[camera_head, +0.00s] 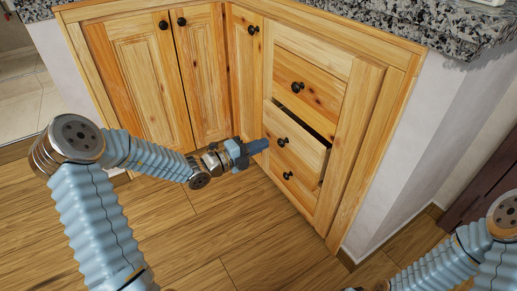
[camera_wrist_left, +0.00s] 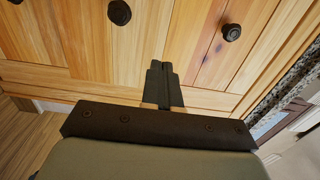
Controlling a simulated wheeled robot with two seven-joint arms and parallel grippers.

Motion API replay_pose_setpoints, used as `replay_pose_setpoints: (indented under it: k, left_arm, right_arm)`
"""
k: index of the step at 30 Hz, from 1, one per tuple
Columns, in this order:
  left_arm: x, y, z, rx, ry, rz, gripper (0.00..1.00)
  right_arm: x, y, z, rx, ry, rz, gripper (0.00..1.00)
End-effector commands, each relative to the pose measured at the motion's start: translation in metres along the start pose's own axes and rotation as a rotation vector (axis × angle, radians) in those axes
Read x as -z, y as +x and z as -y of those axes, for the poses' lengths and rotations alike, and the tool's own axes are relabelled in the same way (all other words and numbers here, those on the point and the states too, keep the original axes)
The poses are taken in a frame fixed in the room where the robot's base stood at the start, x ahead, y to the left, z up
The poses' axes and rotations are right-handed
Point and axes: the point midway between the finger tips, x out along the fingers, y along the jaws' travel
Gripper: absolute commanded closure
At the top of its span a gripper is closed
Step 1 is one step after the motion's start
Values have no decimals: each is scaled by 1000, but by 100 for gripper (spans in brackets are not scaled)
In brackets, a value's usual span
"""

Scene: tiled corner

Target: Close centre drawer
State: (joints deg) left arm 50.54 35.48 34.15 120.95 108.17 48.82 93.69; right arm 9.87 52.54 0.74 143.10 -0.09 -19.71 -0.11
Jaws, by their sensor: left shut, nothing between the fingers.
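The centre drawer (camera_head: 306,152) is the middle of three wooden drawers in the corner cabinet. It stands out a little, with a dark gap above its front. Its round dark knob (camera_head: 283,141) is near the front's left part. My left gripper (camera_head: 264,145) is shut and empty, its tip just left of that knob in the head view. I cannot tell whether it touches the drawer. The left wrist view shows the closed fingers (camera_wrist_left: 164,86) over wood, between two dark knobs (camera_wrist_left: 119,12) (camera_wrist_left: 231,32). My right gripper is out of view.
The top drawer (camera_head: 310,85) and bottom drawer (camera_head: 291,181) look shut. Cabinet doors (camera_head: 145,80) stand closed on the left. A granite counter (camera_head: 400,20) overhangs above. A white wall (camera_head: 400,185) is right of the cabinet. The wooden floor (camera_head: 230,240) in front is clear.

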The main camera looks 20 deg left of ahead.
Motion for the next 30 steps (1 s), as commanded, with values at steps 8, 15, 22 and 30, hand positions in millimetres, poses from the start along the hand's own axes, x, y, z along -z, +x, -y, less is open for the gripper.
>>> replay_pose_setpoints:
  k: [8,15,22,30]
  left_arm:
    - [1,61,-3,0,2,-4,100]
    - [1,94,-2,0,3,-2,100]
    - [0,103,-1,-2,4,-1,100]
    - [0,104,0,-2,4,-1,100]
  right_arm:
    - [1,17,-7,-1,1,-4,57]
    - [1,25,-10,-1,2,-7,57]
    - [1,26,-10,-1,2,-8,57]
    - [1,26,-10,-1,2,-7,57]
